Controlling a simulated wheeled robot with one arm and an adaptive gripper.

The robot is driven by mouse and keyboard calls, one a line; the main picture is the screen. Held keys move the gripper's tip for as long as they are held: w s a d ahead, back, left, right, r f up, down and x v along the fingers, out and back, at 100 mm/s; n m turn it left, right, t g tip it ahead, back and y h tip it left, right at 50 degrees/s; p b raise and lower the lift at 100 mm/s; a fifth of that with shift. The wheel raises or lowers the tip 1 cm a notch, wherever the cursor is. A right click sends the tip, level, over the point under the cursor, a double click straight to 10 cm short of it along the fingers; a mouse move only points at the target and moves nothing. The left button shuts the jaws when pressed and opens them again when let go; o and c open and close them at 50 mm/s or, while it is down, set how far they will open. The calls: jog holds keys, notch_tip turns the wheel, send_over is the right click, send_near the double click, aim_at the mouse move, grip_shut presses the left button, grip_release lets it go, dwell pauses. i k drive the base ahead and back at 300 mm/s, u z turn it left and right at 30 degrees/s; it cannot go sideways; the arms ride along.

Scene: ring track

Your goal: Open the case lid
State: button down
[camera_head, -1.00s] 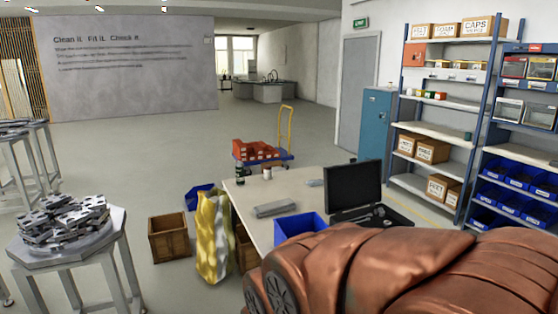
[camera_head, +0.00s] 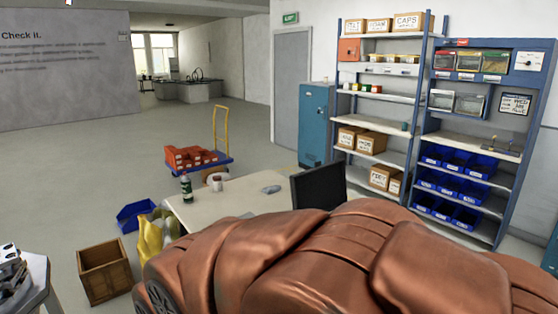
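The black case lid (camera_head: 318,186) stands upright at the far right part of the pale table (camera_head: 235,198), so the case looks open. Only the upper part of the lid shows. The case's base and what lies in it are hidden behind my copper-coloured arm, which fills the bottom of the view. My gripper is not in view, so its place relative to the case cannot be told.
A green bottle (camera_head: 186,187), a white jar (camera_head: 216,183) and a small grey item (camera_head: 271,189) are on the table. A wooden crate (camera_head: 104,272), a blue bin (camera_head: 137,215) and a yellow bag (camera_head: 152,238) stand left of it. Shelves (camera_head: 375,127) stand behind.

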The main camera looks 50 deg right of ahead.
aim_at(323, 187)
jog(key=i, duration=2.4)
jog(key=z, duration=1.8)
jog(key=i, duration=1)
